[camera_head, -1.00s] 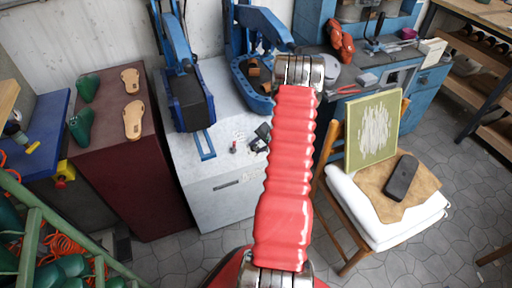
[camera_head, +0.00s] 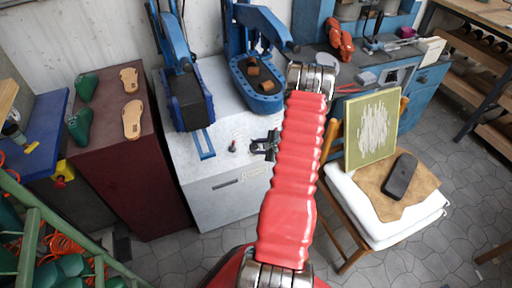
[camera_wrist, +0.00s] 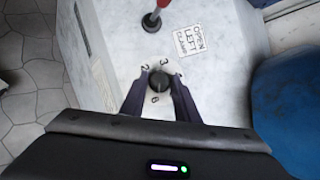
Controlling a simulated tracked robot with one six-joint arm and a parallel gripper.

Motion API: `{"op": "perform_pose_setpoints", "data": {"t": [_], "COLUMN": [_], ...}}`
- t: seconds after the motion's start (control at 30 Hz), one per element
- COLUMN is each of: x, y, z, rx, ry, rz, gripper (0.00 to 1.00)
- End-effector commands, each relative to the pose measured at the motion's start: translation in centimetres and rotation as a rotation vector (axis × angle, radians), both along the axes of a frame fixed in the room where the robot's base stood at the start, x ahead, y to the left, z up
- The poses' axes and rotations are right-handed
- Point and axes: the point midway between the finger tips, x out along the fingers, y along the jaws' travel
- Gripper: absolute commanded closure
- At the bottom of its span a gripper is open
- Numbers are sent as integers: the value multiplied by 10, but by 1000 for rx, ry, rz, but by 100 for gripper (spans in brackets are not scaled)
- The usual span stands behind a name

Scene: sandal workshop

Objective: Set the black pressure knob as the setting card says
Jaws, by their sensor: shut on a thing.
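The black pressure knob (camera_wrist: 158,82) is a small round knob on the pale grey cabinet top in the wrist view. Printed numerals ring it: a 2 at upper left, a 3 at the top and a 6 below; another mark at right is partly hidden. I cannot make out a pointer on the knob. My gripper (camera_wrist: 159,88) is shut on the knob, one dark finger on each side. In the head view my gripper (camera_head: 265,146) is at the cabinet top and the knob is hidden. A white card (camera_wrist: 194,40) reads "OPEN LEFT CLAMP"; no number shows on it.
A red-handled lever (camera_wrist: 152,20) stands behind the knob. Blue presses (camera_head: 188,98) stand at the back of the cabinet (camera_head: 225,185). A chair (camera_head: 375,215) with a green panel is at right. A maroon cabinet (camera_head: 130,185) with sandal soles is at left.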

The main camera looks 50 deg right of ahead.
Motion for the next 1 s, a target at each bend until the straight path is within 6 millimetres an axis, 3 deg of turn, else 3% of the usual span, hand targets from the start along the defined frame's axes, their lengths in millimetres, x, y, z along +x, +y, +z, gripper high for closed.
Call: {"op": "perform_pose_setpoints", "data": {"t": [0.33,0.8,0.83,1.0], "x": [2,2,2,1], "y": [3,3,3,2], "z": [0,0,0,0], "rx": [87,97,96,96], "ry": [-56,-61,-60,-60], "rz": [-99,-110,-111,-113], "gripper": [94,94,70,58]}}
